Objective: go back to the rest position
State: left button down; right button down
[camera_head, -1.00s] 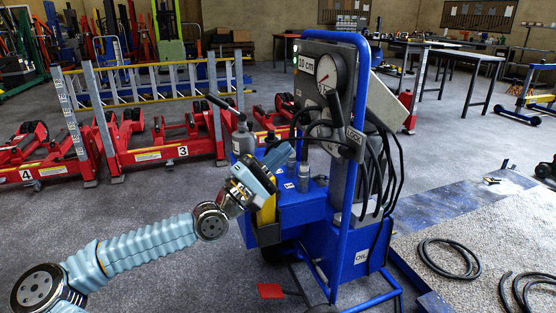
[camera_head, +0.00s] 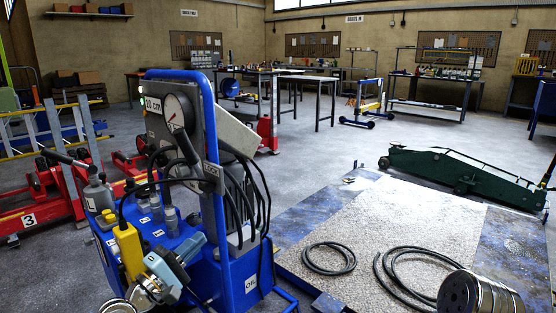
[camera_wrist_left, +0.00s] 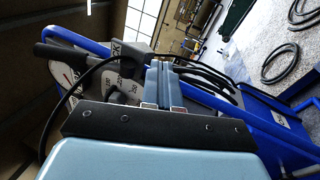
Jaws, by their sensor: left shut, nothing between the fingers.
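My left gripper (camera_head: 190,247) is low at the left of the head view, in front of the blue cart (camera_head: 246,230). Its fingers are shut together with nothing between them; the left wrist view shows them side by side (camera_wrist_left: 163,82). A yellow object with a black cord (camera_head: 129,252) stands at the cart's side, left of the gripper. The cart carries a round gauge (camera_head: 180,112) and black hoses, which also show behind the fingers in the wrist view. Whether the gripper touches the cart is unclear. My right gripper is out of view; a round metal joint of mine shows at lower right.
A green trolley jack (camera_head: 465,175) lies beyond the gravelly mat (camera_head: 400,215) on the right. Black hose coils (camera_head: 328,258) lie on the mat. Red jacks (camera_head: 50,212) stand at left, workbenches (camera_head: 435,95) at the back. Grey floor between is open.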

pick_arm(q)
jog(key=s+d+f+m+g, duration=0.15)
jog(key=d+f+g, duration=0.35)
jog(key=d+f, duration=0.65)
jog(key=s+d+f+m+g+y, duration=0.1)
jog(key=s+d+f+m+g, duration=0.25)
jog(key=f, duration=0.55)
jog(key=s+d+f+m+g, duration=0.1)
jog(key=s+d+f+g, duration=0.25)
jog(key=s+f, duration=0.4)
jog(key=s+a+f+m+g+y, duration=0.2)
jog(key=s+a+f+y, duration=0.1)
jog(key=s+f, duration=0.3)
jog(key=s+a+f+m+g+y, duration=0.2)
jog(key=s+a+f+m+y, duration=0.1)
jog(key=f, duration=0.7)
jog(key=s+a+y, duration=0.1)
jog(key=s+a, duration=0.1)
jog(key=a, duration=0.1)
jog(key=shift+s+a+f+g, duration=0.25)
jog(key=shift+s+f+g, duration=0.05)
jog(key=shift+s+f, duration=0.05)
